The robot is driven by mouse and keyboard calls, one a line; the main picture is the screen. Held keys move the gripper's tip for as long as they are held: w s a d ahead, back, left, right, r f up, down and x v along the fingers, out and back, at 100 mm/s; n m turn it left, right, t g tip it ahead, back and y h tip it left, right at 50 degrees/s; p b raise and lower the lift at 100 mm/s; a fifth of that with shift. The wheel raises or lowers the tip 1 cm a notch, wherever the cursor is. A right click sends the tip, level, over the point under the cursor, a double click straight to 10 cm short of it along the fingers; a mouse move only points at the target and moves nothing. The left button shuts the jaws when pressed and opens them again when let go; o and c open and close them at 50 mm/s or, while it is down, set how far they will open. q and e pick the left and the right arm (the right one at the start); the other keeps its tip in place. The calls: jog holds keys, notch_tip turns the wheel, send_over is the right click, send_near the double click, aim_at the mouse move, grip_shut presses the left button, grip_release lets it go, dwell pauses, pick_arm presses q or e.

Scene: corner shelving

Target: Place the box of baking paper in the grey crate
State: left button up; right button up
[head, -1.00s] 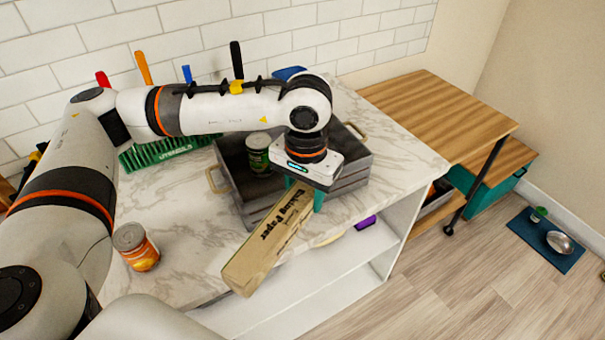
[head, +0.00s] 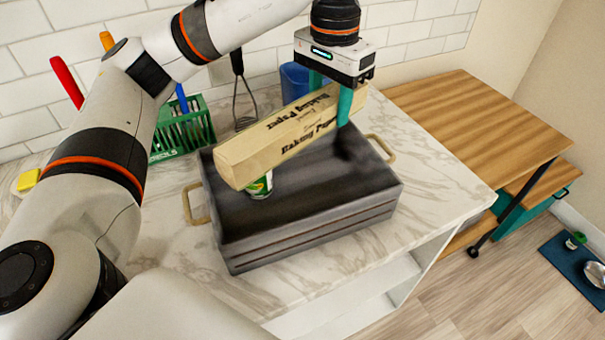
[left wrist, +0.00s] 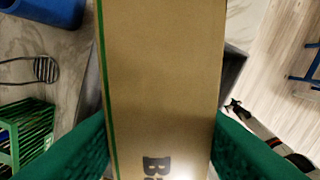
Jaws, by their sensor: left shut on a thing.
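The box of baking paper (head: 282,136) is a long tan carton with black lettering. My left gripper (head: 333,102) is shut on it near its right end and holds it above the back part of the grey crate. In the left wrist view the box (left wrist: 163,80) fills the middle between the green fingers. The grey crate (head: 315,226) stands on the marble counter with rope handles at both ends. A can (head: 260,186) with a green and white label stands in the crate, partly hidden under the box. My right gripper is not in view.
A wooden table (head: 475,115) is at the right. The crate's front and middle floor is clear.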

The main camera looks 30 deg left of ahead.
pick_arm(q)
notch_tip(320, 180, down, 7)
send_over(323, 190)
notch_tip(323, 190, down, 6)
jog(key=shift+f+p, duration=0.25)
jog(key=shift+p, duration=0.2)
jog(key=shift+f, duration=0.55)
notch_tip(323, 190, down, 2)
jog(key=shift+s+f+p, duration=0.1)
jog(key=shift+f+p, duration=0.1)
jog(key=shift+p, duration=0.1)
jog(key=shift+f, duration=0.5)
jog(key=o, duration=1.1)
jog(key=shift+o, duration=0.2)
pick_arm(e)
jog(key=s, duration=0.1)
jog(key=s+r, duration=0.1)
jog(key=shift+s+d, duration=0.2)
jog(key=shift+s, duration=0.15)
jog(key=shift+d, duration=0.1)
